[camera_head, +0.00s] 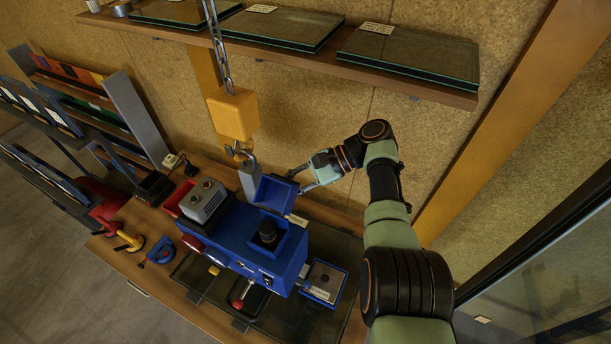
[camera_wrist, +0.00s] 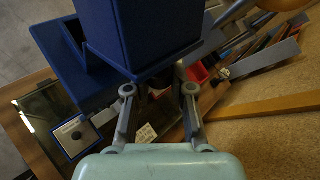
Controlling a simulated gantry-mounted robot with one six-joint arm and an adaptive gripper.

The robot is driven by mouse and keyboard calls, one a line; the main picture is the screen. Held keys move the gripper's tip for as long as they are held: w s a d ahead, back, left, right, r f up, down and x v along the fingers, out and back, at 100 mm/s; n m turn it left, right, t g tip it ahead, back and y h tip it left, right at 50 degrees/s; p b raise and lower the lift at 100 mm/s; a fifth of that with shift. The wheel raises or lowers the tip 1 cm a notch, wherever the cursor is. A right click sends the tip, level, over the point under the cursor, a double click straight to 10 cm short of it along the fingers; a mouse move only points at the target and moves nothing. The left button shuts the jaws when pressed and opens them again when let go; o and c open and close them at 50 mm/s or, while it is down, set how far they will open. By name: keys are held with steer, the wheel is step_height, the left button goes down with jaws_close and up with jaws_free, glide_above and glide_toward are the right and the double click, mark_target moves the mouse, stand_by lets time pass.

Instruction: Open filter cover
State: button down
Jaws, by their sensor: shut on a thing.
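The blue machine (camera_head: 235,238) stands on the workbench. Its blue filter cover (camera_head: 277,192) is swung up and tilted above an open square housing, where a dark round filter (camera_head: 267,234) shows. My gripper (camera_head: 297,180) reaches in from the right and is shut on the cover near its right edge. In the wrist view, the fingers of my gripper (camera_wrist: 159,91) sit at the near lower end of the blue cover (camera_wrist: 140,35), one on each side. The exact contact is partly hidden beneath the cover.
A yellow hoist block (camera_head: 234,113) with a hook hangs just left of the cover. A shelf (camera_head: 300,58) with glass panes runs above. A blue-edged tray (camera_head: 323,283) lies right of the machine. Suction cups and racks stand at left.

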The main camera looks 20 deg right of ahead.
steer(key=shift+f+y, duration=0.25)
steer(key=shift+y, duration=0.05)
steer(key=c, duration=1)
jaws_free()
steer(key=shift+a, duration=0.1)
steer(key=shift+o, duration=0.2)
steer(key=shift+r, duration=0.1)
step_height(320, 180, up, 10)
steer(key=shift+w+r, duration=0.1)
steer(key=shift+c, duration=0.2)
